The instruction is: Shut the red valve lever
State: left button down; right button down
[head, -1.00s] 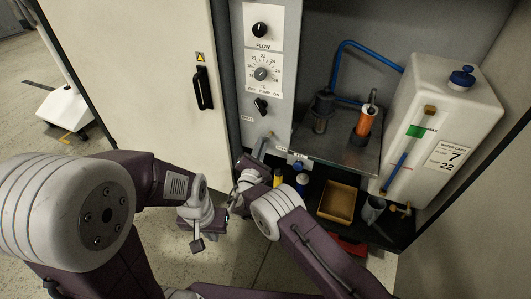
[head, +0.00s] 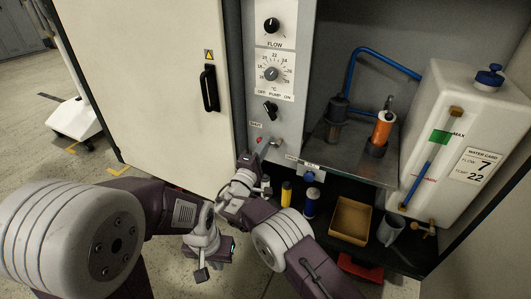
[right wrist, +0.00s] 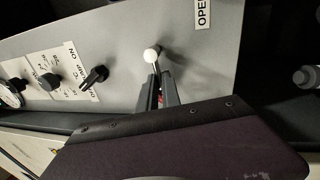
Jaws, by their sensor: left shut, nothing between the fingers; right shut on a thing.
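The red valve lever (right wrist: 160,98) shows as a small red part between the fingers of my right gripper (right wrist: 157,86) in the right wrist view. A pale round knob (right wrist: 152,55) stands just beyond the fingertips. In the head view my right gripper (head: 265,148) is shut at the lower part of the grey control panel (head: 285,118), near the SHUT label (head: 256,125), with a bit of red beside it. The fingers hide most of the lever, so its exact angle cannot be told. My left gripper (head: 201,274) is shut and empty, hanging lower left, away from the panel.
An OPEN label (right wrist: 202,12) is on the panel. A metal shelf (head: 340,160) holds an orange cylinder (head: 382,130). Below are a yellow tray (head: 350,219) and a grey mug (head: 391,230). A white tank (head: 445,125) stands right; a white cabinet door (head: 150,80) stands left.

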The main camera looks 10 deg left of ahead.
pick_arm(q)
jog(key=shift+f+b, duration=0.35)
jog(key=shift+f, duration=0.25)
pick_arm(e)
jog(key=shift+a+r+m, duration=0.1)
jog(key=shift+a+m, duration=0.1)
jog(key=shift+m, duration=0.3)
jog(key=shift+r, duration=0.1)
jog(key=c, duration=1.6)
grip_release()
jog(key=shift+o, duration=0.2)
